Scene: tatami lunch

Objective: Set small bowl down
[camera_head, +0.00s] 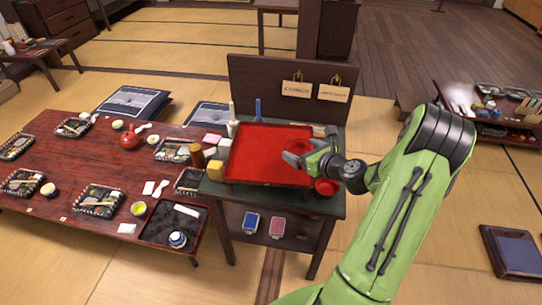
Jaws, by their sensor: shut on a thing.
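My gripper (294,155) is over the right part of a red tray (255,150) on a dark green-topped stand. It is shut on a small red bowl (298,146), which shows between the fingers and blends with the red of the tray. I cannot tell whether the bowl touches the tray. Another small red bowl (327,187) is on the stand beside the tray's right front corner, below my wrist.
Bottles and small boxes line the stand's left edge, including a yellow block (215,169). A panel with two hanging signs (297,88) rises behind. A low red table (85,150) with several set trays is on the left.

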